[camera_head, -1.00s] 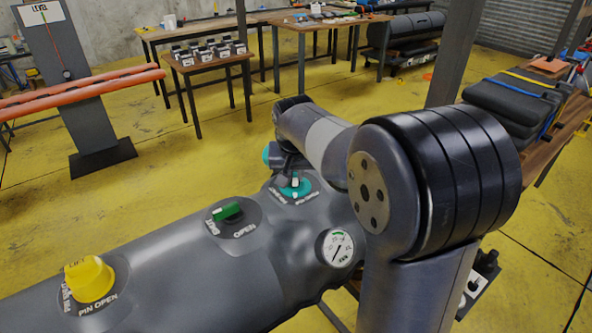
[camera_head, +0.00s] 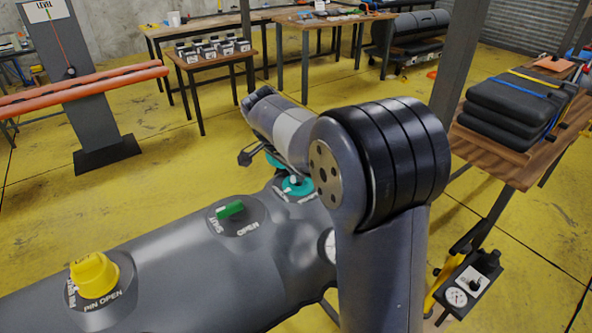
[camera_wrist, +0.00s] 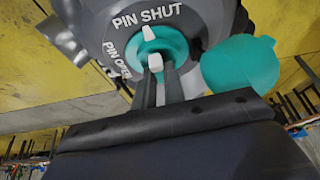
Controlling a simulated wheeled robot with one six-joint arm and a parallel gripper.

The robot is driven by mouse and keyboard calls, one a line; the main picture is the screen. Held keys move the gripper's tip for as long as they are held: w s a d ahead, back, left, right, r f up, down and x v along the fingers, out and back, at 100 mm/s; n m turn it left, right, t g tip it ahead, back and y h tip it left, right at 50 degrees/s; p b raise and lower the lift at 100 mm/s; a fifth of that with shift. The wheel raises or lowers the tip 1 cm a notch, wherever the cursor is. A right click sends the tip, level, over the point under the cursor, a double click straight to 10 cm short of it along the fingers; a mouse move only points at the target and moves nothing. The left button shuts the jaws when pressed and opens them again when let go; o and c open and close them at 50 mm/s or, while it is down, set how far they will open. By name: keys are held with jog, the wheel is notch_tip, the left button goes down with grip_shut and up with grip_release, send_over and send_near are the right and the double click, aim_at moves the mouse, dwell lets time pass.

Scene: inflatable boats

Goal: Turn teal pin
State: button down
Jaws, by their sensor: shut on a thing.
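The teal pin (camera_wrist: 172,43) is a round teal knob with white marks, set on the grey boat tube. In the wrist view the outer white mark is towards the "PIN SHUT" lettering, with "PIN OPEN" to its left. My gripper (camera_wrist: 157,72) is shut on the pin, its two dark fingers close on either side of a white-tipped part. In the head view the pin (camera_head: 297,187) shows partly below my arm, which hides my fingertips. A teal cap (camera_wrist: 240,65) hangs beside the pin.
A green valve (camera_head: 231,209) and a yellow pin (camera_head: 94,275) sit along the same boat tube (camera_head: 190,285). A white gauge (camera_head: 331,246) is partly hidden by my arm. A wooden table with black folded boats (camera_head: 512,105) stands at right.

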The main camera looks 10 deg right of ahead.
jog(key=shift+m+g, duration=0.3)
jog(key=shift+m, duration=0.4)
jog(key=c, duration=1.5)
grip_release()
jog(key=shift+r, duration=0.1)
jog(key=v, duration=1)
jog(key=shift+a+r, duration=0.25)
